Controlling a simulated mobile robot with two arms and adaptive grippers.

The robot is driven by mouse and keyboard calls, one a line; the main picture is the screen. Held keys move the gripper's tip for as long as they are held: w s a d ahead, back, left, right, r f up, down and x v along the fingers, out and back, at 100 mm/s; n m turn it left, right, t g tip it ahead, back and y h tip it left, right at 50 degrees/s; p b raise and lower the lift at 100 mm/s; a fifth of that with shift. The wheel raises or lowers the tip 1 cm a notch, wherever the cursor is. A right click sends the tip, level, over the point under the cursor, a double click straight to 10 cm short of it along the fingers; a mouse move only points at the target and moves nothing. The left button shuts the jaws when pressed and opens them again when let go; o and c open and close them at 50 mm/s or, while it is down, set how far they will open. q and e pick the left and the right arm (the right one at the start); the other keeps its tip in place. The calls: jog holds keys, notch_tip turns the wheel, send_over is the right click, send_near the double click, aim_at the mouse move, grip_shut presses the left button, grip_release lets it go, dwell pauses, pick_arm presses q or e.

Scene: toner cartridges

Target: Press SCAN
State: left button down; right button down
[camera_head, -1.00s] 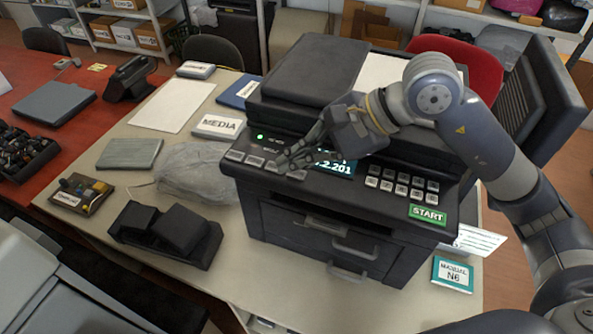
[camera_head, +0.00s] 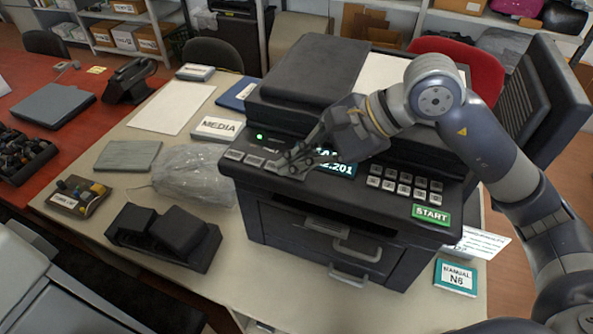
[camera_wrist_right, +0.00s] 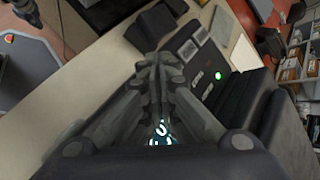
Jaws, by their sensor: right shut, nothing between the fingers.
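A black printer (camera_head: 330,215) stands on the beige table. Its control panel carries a row of grey buttons (camera_head: 243,157) at the left; their labels are too small to read, so I cannot tell which one is SCAN. My right gripper (camera_head: 278,168) is shut and empty, with its fingertips at the right end of that row, covering part of it. I cannot tell whether they touch a button. In the right wrist view the closed fingers (camera_wrist_right: 160,62) lie beside the buttons (camera_wrist_right: 188,49). The lit screen (camera_head: 337,168) is partly hidden behind the gripper. My left gripper is out of view.
A green START button (camera_head: 431,214) and a keypad (camera_head: 405,185) are on the panel's right. A green light (camera_head: 259,136) glows behind the row. A clear plastic bag (camera_head: 195,175) and a black device (camera_head: 163,237) lie left of the printer.

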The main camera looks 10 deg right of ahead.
aim_at(297, 176)
jog(key=shift+f+b, duration=0.35)
jog(key=shift+b, duration=0.05)
jog(key=shift+r, duration=0.1)
dwell(0.5)
jog(key=shift+r+p, duration=0.3)
jog(key=shift+r, duration=0.45)
jog(key=shift+r+p, duration=1.35)
jog(key=shift+r, duration=1.2)
jog(key=shift+f, duration=0.1)
